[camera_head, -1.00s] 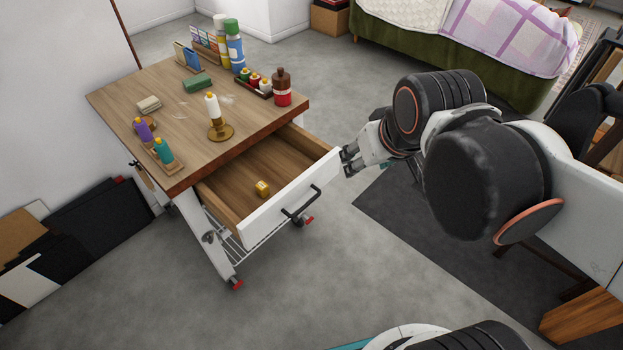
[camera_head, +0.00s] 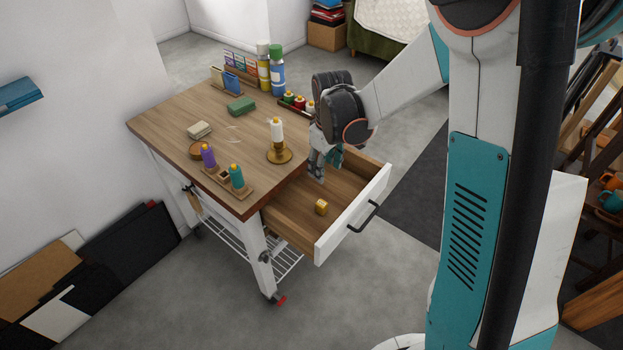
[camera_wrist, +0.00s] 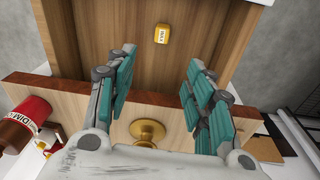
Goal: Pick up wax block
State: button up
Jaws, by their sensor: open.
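The wax block is a small yellow block (camera_head: 321,207) lying on the floor of the open drawer (camera_head: 290,211). My gripper (camera_head: 318,176) hangs over the back part of the drawer, above and behind the block in the head view. In the wrist view my gripper (camera_wrist: 162,60) has its two teal-padded fingers spread wide, with nothing between them. The fingers are apart from the block.
A candle (camera_head: 277,134) in a brass holder stands on the tabletop (camera_head: 175,120) near the drawer. The drawer's white front (camera_head: 352,216) rises beyond the block. Small paint bottles (camera_head: 236,176) stand at the front corner.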

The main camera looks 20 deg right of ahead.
jog(key=n+g, duration=0.1)
send_over(322, 203)
notch_tip(322, 203, down, 6)
jog(key=r, duration=0.1)
notch_tip(322, 203, down, 9)
jog(key=shift+w+f+b, duration=0.15)
jog(key=shift+f+b, duration=0.05)
jog(key=shift+b, duration=1)
jog(key=shift+f+b, duration=1.45)
jog(key=shift+f, duration=1.15)
jog(key=shift+s, duration=0.2)
jog(key=c, duration=1.1)
